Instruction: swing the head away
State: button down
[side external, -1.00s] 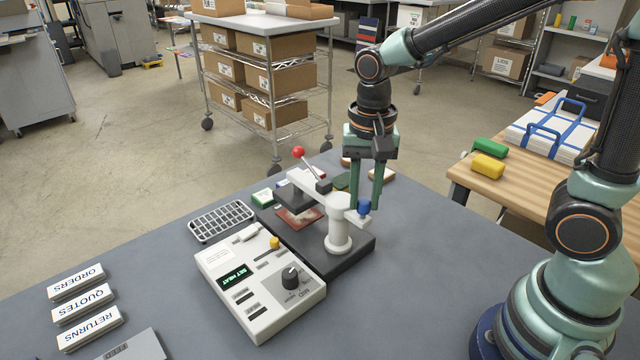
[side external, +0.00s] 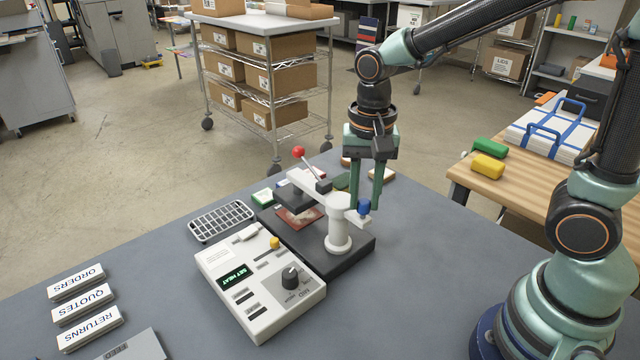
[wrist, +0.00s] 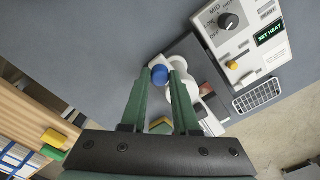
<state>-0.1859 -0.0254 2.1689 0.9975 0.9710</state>
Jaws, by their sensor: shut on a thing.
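A small heat press stands on the grey table, with a white swing arm (side external: 318,190) on a white post (side external: 338,236) above a black base (side external: 362,248). Its dark head (side external: 292,199) hangs above a reddish piece (side external: 299,217) on the base. A red-balled lever (side external: 299,152) rises from the arm. A blue knob (side external: 364,207) sits at the arm's rear end, and the wrist view shows it too (wrist: 159,74). My gripper (side external: 363,205) points down with its green fingers either side of the blue knob, shut on it.
The control box (side external: 262,287) in front reads SET HEAT and carries a dial. A wire rack (side external: 221,221) lies to its left. Small items, including a green-and-white one (side external: 263,197), lie behind the press. Clear table lies right of the base.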

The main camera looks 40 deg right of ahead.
jog(key=shift+a, duration=0.1)
jog(key=w+a+m, duration=0.4)
jog(key=a+m, duration=0.1)
jog(key=m, duration=1)
jog(key=shift+a, duration=0.15)
jog(key=shift+w, duration=0.15)
dwell(0.5)
jog(key=c, duration=0.7)
grip_release()
jog(key=shift+o, duration=0.2)
jog(key=shift+r, duration=0.1)
notch_tip(320, 180, up, 12)
